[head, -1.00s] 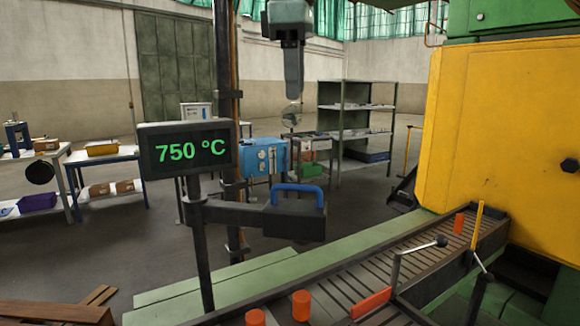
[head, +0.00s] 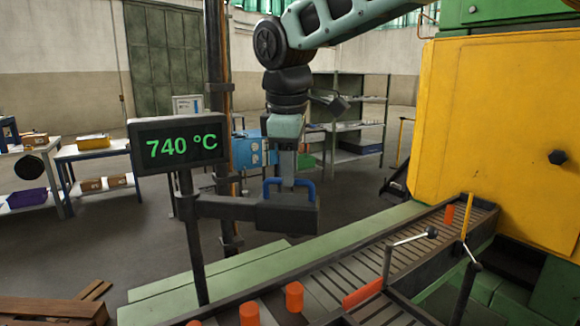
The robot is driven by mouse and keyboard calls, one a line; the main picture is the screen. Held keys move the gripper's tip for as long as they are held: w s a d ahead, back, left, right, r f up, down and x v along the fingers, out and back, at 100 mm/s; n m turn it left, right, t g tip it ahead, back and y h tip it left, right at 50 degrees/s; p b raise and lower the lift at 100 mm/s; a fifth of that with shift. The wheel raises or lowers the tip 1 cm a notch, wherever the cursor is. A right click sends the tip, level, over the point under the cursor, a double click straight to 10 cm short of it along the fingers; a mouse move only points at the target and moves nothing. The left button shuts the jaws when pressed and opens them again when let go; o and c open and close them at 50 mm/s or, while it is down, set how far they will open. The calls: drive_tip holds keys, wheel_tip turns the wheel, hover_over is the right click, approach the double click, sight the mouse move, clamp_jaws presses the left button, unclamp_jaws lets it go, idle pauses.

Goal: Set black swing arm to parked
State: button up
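The black swing arm (head: 228,207) reaches right from a dark post and ends in a black block (head: 287,216) out over the green beam. A blue handle (head: 311,189) stands on top of the block. My gripper (head: 288,181) points down from above, its grey lower part at the handle and overlapping it in the picture. The fingertips are partly hidden by the handle and too small to tell whether they are closed around it.
A display (head: 178,146) reads 740 °C beside the swing arm. A roller conveyor (head: 345,268) with several orange billets (head: 294,296) runs to the yellow furnace housing (head: 505,140) at right. A lever with a black knob (head: 432,233) rises over the conveyor. A brown upright column (head: 216,100) stands behind the display.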

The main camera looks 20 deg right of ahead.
drive_tip(key=shift+f, duration=0.45)
drive_tip(key=shift+c, duration=0.2)
clamp_jaws()
